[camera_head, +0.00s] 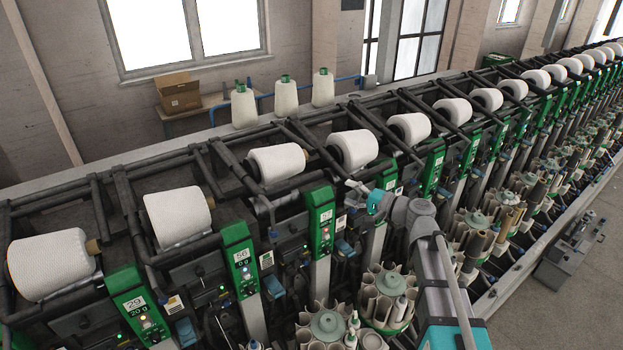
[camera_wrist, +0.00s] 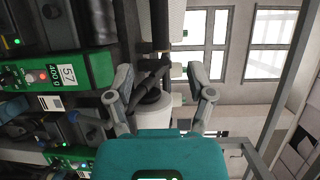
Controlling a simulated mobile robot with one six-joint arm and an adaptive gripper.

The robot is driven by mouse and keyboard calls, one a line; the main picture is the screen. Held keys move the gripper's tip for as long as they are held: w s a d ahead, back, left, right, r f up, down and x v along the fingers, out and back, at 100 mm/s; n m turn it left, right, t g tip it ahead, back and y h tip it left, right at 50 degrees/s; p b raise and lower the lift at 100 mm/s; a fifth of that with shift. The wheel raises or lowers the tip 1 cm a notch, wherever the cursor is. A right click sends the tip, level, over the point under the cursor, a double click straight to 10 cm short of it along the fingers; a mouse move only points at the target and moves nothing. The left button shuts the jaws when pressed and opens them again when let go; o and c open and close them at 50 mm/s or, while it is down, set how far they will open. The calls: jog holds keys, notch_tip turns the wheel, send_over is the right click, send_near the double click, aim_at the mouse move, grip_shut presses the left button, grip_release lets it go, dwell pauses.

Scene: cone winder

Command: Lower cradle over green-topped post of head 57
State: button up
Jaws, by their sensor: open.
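The green-topped post of head 57 (camera_head: 320,222) stands in the middle of the row. Its green top with the 57 label also shows at the left of the wrist view (camera_wrist: 85,72). My gripper (camera_head: 353,191) is just right of that post. In the wrist view my gripper (camera_wrist: 159,69) is open, with one finger on each side of a dark cradle bar (camera_wrist: 150,80). No finger visibly grips the bar. A white cone (camera_head: 277,162) sits behind post 57. In the head view I cannot clearly separate this cradle from the dark frame.
Post 56 (camera_head: 240,260) stands to the left and another green post (camera_head: 386,180) beyond my gripper. Dark cradle arms and white cones line the row closely. A bobbin magazine (camera_head: 327,324) sits below in front. Three cones (camera_head: 285,96) stand on the rear ledge.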

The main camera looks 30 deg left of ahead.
aim_at(312, 180)
jog(key=shift+a, duration=0.15)
jog(key=a, duration=0.9)
jog(key=w+a, duration=0.1)
jog(key=a, duration=0.3)
jog(key=shift+w+a+f+b, duration=0.1)
jog(key=shift+a+f+b, duration=0.15)
jog(key=shift+f+b, duration=0.05)
grip_shut()
